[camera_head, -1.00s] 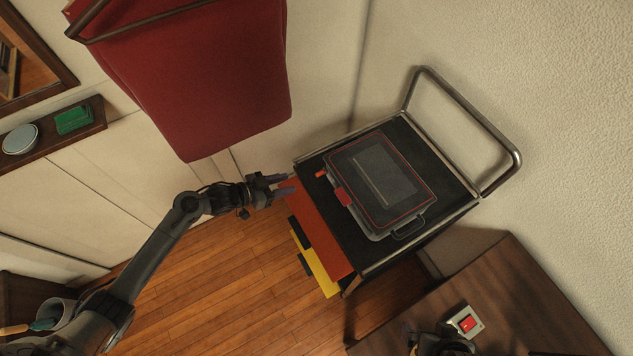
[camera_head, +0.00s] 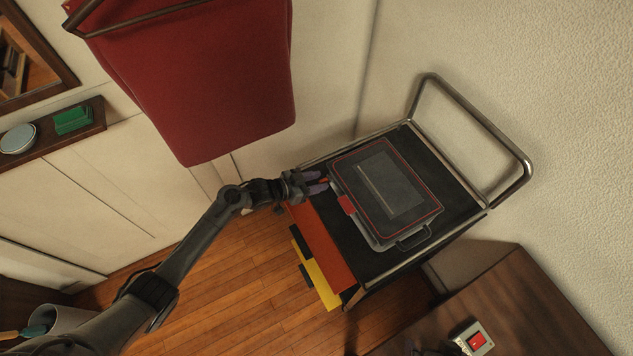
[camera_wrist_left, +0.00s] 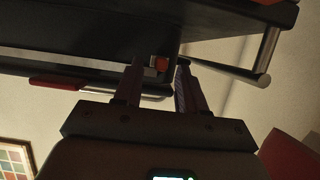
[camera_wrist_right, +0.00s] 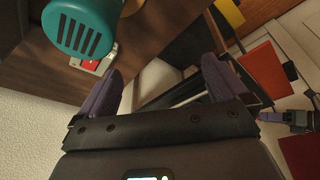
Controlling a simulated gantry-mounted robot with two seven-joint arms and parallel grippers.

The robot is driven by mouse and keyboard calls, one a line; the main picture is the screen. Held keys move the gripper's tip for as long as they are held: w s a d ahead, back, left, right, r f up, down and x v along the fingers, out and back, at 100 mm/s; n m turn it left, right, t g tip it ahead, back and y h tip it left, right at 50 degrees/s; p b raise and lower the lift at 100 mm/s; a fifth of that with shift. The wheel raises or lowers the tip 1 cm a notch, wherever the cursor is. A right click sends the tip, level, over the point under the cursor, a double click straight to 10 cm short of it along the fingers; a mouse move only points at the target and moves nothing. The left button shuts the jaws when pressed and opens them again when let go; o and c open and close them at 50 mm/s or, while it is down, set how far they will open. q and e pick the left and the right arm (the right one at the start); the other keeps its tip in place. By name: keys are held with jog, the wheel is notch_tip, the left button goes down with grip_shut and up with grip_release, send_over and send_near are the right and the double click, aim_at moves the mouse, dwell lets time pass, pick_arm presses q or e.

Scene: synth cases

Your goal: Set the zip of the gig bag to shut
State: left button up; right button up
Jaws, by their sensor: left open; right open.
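The gig bag (camera_head: 412,205), a dark flat case with a clear window and a red line around its lid, lies on the cart. A small orange tab (camera_head: 324,181), which looks like the zip pull, is at its left corner. My left gripper (camera_head: 321,180) is open at this tab. In the left wrist view the orange tab (camera_wrist_left: 161,64) shows between the fingertips (camera_wrist_left: 157,68); I cannot tell whether they touch it. A red tab (camera_head: 346,204) is on the bag's near edge. My right gripper (camera_wrist_right: 158,85) is open and empty, away from the bag.
The black cart (camera_head: 330,225) has a metal push handle (camera_head: 480,125) at the right. A dark red cloth (camera_head: 200,80) hangs above left. A wooden table (camera_head: 500,300) with a red switch (camera_head: 477,340) stands at bottom right. A teal slotted thing (camera_wrist_right: 82,25) is near my right gripper.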

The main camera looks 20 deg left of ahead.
jog(key=shift+a, duration=0.1)
pick_arm(q)
grip_shut()
dwell(0.4)
